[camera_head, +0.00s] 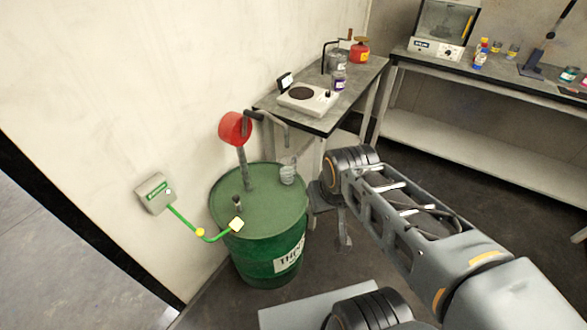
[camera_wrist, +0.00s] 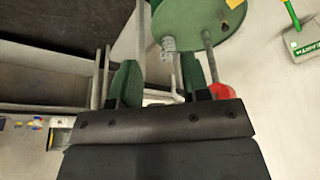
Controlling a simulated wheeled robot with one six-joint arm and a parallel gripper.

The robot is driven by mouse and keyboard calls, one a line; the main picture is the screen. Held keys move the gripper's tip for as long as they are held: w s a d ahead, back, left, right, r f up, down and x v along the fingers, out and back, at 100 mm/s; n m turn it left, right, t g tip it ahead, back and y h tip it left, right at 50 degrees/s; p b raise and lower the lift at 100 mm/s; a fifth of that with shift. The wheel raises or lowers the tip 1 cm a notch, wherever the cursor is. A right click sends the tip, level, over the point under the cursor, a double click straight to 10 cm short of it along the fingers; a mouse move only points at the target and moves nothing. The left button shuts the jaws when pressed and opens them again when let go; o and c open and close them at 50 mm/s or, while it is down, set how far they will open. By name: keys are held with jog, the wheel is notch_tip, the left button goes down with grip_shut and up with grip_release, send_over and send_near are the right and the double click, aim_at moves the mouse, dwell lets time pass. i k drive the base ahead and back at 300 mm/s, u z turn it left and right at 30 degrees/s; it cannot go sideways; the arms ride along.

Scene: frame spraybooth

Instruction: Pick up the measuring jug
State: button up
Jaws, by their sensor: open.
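The measuring jug (camera_head: 288,172) looks clear with ringed markings and stands on the right part of the green drum's top (camera_head: 262,207). In the wrist view the jug (camera_wrist: 168,46) shows above and beyond the fingertips, near the drum's rim (camera_wrist: 190,52). My gripper (camera_head: 334,215) is right of the drum in the head view, apart from the jug. In the wrist view my gripper (camera_wrist: 162,82) has its two green-padded fingers spread, with nothing held between them.
A green grounding cable (camera_head: 205,237) runs from a wall box (camera_head: 155,193) to the drum. A bench (camera_head: 325,118) holds a scale (camera_head: 308,98). A second bench (camera_head: 480,72) stands right.

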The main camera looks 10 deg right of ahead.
aim_at(287, 165)
jog(key=i, duration=0.4)
jog(key=u, duration=4)
jog(key=k, duration=0.95)
jog(key=z, duration=1.3)
